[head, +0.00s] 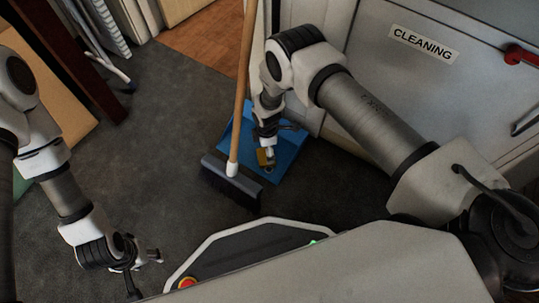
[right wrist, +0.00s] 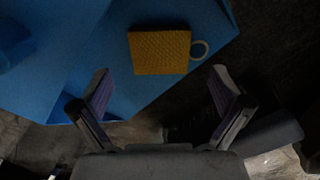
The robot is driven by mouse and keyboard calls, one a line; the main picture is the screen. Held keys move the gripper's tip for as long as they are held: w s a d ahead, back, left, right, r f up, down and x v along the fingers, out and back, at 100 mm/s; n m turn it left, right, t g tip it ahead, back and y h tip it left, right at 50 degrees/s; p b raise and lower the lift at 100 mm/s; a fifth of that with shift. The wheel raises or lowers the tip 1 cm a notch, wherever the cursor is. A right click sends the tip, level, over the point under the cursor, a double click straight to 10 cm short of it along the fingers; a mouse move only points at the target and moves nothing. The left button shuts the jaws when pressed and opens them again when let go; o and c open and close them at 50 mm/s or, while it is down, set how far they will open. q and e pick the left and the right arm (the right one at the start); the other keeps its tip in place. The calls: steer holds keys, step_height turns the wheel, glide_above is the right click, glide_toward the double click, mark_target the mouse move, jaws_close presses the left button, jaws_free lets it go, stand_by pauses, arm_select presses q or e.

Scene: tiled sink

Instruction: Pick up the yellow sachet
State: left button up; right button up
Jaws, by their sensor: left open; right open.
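The yellow sachet (right wrist: 159,52) is a flat, textured yellow rectangle with a pale ring at its right edge. It lies on the blue dustpan (right wrist: 120,85) on the floor. In the head view the sachet (head: 265,158) shows small and partly covered by my right gripper (head: 268,147). In the right wrist view my right gripper (right wrist: 162,88) is open and empty, its two fingers spread below the sachet in the picture, apart from it. My left gripper (head: 146,272) is open and empty over the dark floor at the lower left, far from the dustpan.
A broom (head: 234,180) with a wooden handle and dark bristles stands just left of the dustpan (head: 290,155). A grey cabinet marked "CLEANING" (head: 422,43) is at the upper right. Dark floor (head: 150,130) lies free to the left.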

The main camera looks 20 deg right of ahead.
step_height(320, 180, down, 6)
steer(key=b, duration=0.3)
steer(key=shift+d+r+b, duration=0.15)
steer(key=shift+r+b, duration=0.1)
steer(key=shift+b, duration=0.05)
steer(key=shift+r, duration=0.2)
steer(key=c, duration=1.1)
steer(key=shift+o, duration=0.2)
step_height(320, 180, up, 10)
steer(key=p, duration=0.6)
steer(key=shift+p, duration=0.3)
